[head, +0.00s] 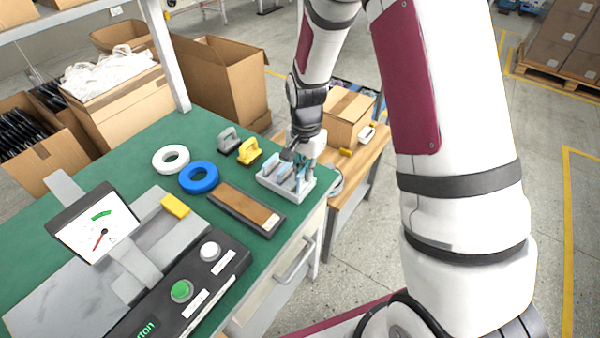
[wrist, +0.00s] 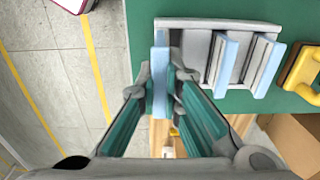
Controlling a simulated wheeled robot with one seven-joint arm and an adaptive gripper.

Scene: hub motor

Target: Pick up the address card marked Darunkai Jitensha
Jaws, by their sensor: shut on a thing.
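A grey slotted rack (head: 298,191) stands at the right edge of the green bench, and it also shows in the wrist view (wrist: 188,24). My gripper (wrist: 162,84) is shut on a light blue card (wrist: 160,50), held edge-on between its teal fingers at the rack's left end. I cannot tell whether this card is still in its slot or clear of it. Two more light blue cards, one in the middle (wrist: 228,62) and one at the right (wrist: 265,68), stand in the rack. No writing on the cards is readable. In the head view, my gripper (head: 300,156) is over the rack.
A yellow-handled block (head: 249,152) and a grey one (head: 229,139) stand left of the rack. Blue (head: 199,178) and white (head: 171,159) tape rolls lie beyond a brown-topped tray (head: 246,209). A wooden side table (head: 362,160) with a carton stands behind the bench.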

